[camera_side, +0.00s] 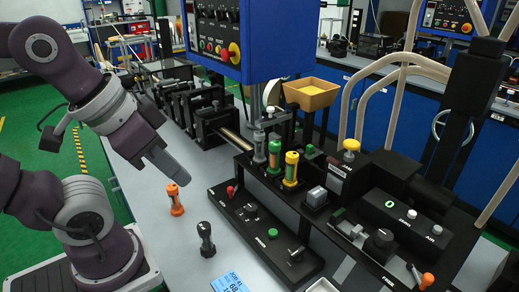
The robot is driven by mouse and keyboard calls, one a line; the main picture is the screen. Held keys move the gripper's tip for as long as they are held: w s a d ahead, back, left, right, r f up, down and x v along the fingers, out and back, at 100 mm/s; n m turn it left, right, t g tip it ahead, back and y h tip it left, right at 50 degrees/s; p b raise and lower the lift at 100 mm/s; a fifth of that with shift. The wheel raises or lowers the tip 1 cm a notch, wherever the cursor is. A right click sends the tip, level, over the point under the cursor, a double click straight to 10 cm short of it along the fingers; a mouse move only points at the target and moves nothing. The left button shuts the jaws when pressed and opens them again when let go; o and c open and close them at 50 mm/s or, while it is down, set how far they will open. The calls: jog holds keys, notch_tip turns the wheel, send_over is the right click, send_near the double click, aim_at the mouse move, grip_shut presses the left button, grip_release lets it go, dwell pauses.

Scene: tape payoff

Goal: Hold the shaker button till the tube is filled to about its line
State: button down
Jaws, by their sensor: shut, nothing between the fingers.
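My gripper (182,178) is shut and empty. It hangs in the air left of the black machine, above the grey bench, apart from every button. A black control panel (265,238) lies in front of the machine, with a green button (272,233) and a red knob (230,190). I cannot tell which button is the shaker's. Upright tube-like pieces stand behind it: a grey one (259,146), a green-capped one (274,156) and a yellow-capped one (290,169). Any fill level or line is too small to make out.
A wooden hopper (311,94) with yellow contents rises behind the tubes. A blue control box (240,40) hangs above. A yellow knob (351,145) stands right.

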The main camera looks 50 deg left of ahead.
dwell(0.4)
jog(key=w+a+m+t+y, duration=0.15)
jog(key=w+a+m, duration=0.25)
jog(key=w, duration=0.6)
jog(key=w+a+m+t+y, duration=0.1)
jog(key=w+a+m+t, duration=0.25)
jog(key=w, duration=0.55)
jog(key=m+g+h, duration=0.5)
jog(key=m+h, duration=0.5)
jog(key=m, duration=0.3)
send_over(269, 231)
notch_tip(269, 231, down, 13)
jog(key=shift+n, duration=0.25)
jog(key=shift+f, duration=4.4)
